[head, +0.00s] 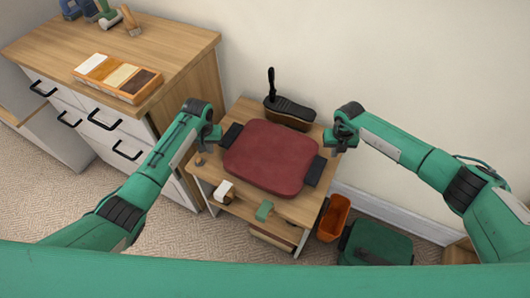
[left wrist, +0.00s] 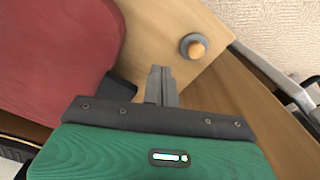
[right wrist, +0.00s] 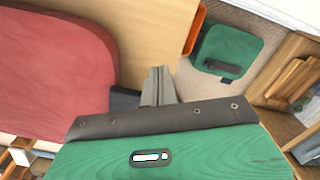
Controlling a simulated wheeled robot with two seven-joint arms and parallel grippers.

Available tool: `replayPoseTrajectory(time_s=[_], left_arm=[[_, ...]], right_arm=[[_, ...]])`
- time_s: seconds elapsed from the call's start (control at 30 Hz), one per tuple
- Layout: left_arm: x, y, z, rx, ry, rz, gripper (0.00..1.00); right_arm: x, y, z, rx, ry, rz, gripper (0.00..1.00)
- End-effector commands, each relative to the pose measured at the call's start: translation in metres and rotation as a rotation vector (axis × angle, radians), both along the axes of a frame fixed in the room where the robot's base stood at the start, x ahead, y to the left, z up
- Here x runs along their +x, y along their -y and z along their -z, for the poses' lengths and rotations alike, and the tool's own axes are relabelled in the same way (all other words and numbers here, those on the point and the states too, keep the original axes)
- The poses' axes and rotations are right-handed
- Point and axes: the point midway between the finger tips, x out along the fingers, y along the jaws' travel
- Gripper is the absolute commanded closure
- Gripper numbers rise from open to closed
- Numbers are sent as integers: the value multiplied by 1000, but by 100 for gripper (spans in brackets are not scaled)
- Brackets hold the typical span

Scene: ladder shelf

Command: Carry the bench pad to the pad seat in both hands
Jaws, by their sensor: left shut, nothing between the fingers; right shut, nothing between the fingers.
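The bench pad (head: 271,157) is a red, rounded, flat cushion lying on the top of a small wooden shelf unit. It has a dark handle at its left end (head: 231,135) and another at its right end (head: 315,171). My left gripper (head: 213,137) is shut and empty, beside the left handle. My right gripper (head: 334,139) is shut and empty, above and beyond the right handle. The wrist views show the shut fingers of the left (left wrist: 161,86) and right (right wrist: 158,86) grippers with the red pad to their left. I cannot tell which thing is the pad seat.
A black brush-like object (head: 289,110) stands behind the pad. A white item (head: 223,190) and a green block (head: 264,211) are at the front. An orange bin (head: 334,217) and a green case (head: 376,244) stand on the floor to the right. A drawer cabinet (head: 150,50) stands left.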

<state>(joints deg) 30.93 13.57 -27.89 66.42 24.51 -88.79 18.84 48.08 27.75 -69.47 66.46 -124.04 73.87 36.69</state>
Motion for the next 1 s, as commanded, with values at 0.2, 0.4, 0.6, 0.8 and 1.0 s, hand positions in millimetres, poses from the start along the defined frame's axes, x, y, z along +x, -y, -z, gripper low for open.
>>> replayPoseTrajectory(time_s=[0.2, 0.4, 0.6, 0.8, 1.0], left_arm=[[0, -5, 0, 0, 0, 0, 100], [0, -5, 0, 0, 0, 0, 88], [0, -4, 0, 0, 0, 0, 75], [0, -4, 1, 1, -1, 0, 75], [0, -4, 0, 1, 0, 0, 75]], right_arm=[[0, 5, 0, 0, 0, 0, 100], [0, 4, 0, 0, 0, 0, 100], [0, 4, 0, 0, 0, 0, 100], [0, 5, 1, -1, -1, 0, 76], [0, 4, 0, 0, -1, 0, 75]])
